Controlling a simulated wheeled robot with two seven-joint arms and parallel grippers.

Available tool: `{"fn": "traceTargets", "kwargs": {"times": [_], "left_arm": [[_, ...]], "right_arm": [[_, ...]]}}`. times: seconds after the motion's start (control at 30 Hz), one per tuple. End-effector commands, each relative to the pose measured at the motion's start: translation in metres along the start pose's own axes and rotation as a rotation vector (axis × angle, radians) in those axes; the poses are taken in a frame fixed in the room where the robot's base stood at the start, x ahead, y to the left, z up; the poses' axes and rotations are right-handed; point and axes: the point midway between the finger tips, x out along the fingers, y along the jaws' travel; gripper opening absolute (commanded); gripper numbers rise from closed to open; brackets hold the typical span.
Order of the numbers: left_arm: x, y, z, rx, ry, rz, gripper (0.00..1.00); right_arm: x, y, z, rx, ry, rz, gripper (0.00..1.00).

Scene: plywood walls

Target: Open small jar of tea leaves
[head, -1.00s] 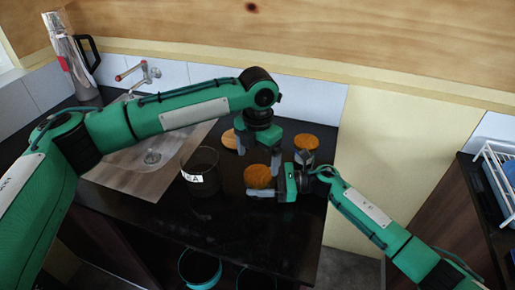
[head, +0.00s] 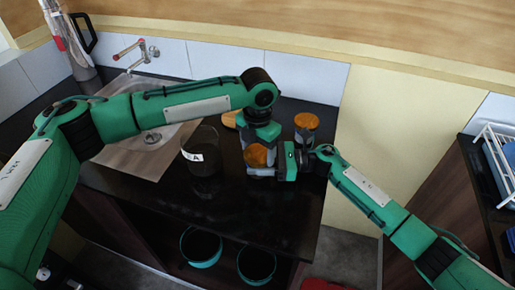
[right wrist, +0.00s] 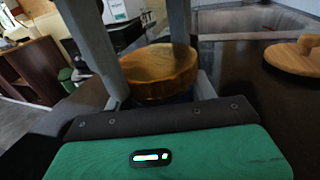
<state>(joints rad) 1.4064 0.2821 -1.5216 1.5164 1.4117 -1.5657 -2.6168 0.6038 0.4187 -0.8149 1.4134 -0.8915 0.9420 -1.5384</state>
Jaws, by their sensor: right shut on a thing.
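The small jar (head: 260,172) has a round wooden lid (head: 257,155) and stands upright near the counter's right end. My right gripper (head: 268,172) is shut on the jar's body, below the lid. My left gripper (head: 260,146) points down from above, its grey fingers on either side of the lid. I cannot tell whether they touch it. In the right wrist view the lid (right wrist: 160,70) sits level on the jar, with the left gripper's fingers (right wrist: 140,45) rising beside and behind it. The jar's body is mostly hidden there.
A large dark glass jar (head: 206,165) with a white label stands left of the small jar. A loose wooden lid (head: 229,119) lies behind. Another wooden-lidded jar (head: 306,122) stands back right. The sink (head: 152,139) is at left. The counter front (head: 230,225) is clear.

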Motion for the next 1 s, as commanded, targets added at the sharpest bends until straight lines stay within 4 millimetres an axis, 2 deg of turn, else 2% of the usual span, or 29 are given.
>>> {"fn": "traceTargets", "kwargs": {"times": [0.17, 0.27, 1.0], "left_arm": [[-0.0003, -0.0011, 0.0, -0.02, 0.0, -0.002, 0.43], [-0.0003, -0.0016, 0.0001, -0.107, 0.0, -0.004, 0.43], [-0.0011, -0.0019, -0.0001, -1.335, 0.002, -0.004, 0.43]], "right_arm": [[0.0001, -0.0002, 0.0, 0.0, 0.0, -0.001, 0.0], [0.0001, -0.0003, 0.0, 0.0, 0.0, -0.001, 0.0], [0.0004, 0.0, 0.0, 0.0, 0.0, 0.0, 0.0]]}}
